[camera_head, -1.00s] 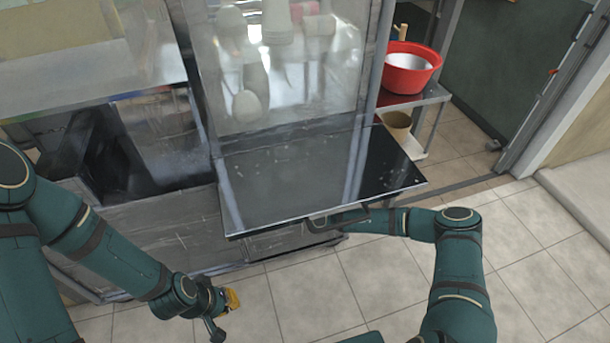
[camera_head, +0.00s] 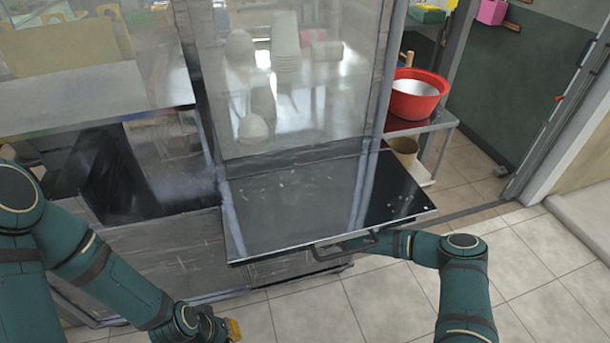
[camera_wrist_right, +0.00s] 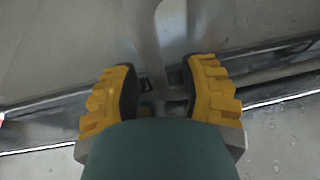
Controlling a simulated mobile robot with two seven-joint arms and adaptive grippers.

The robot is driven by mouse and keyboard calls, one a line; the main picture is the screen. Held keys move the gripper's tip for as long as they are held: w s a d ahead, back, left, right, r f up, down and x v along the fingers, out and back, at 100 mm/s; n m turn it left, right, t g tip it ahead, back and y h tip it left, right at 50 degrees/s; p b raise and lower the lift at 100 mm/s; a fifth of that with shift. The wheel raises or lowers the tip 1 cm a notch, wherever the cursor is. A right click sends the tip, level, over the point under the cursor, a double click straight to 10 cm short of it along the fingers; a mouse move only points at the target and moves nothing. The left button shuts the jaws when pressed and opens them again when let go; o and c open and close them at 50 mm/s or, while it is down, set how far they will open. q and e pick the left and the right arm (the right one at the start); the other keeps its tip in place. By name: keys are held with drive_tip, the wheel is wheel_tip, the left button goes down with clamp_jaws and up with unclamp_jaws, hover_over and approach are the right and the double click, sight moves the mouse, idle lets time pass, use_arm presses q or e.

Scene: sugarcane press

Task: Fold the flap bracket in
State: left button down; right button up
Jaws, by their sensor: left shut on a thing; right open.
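The dark flap (camera_head: 290,205) stands out level from the front of the glass cabinet. A grey loop-shaped bracket (camera_head: 330,255) shows just under its front edge. My right forearm reaches beneath the flap, and its gripper is hidden in the head view. In the right wrist view my right gripper (camera_wrist_right: 160,72) is open, with yellow fingers on either side of a pale grey curved bar (camera_wrist_right: 146,35). Contact cannot be made out. My left gripper (camera_head: 230,328) is low at the bottom edge, away from the flap. It is shut, but what it holds is hidden.
A red bowl (camera_head: 415,95) stands on a side shelf right of the cabinet, with a brown pot (camera_head: 404,150) below. A metal counter (camera_head: 90,90) is at the left. The tiled floor (camera_head: 540,255) at the right is clear.

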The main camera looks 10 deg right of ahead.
drive_tip(key=v, duration=1.2)
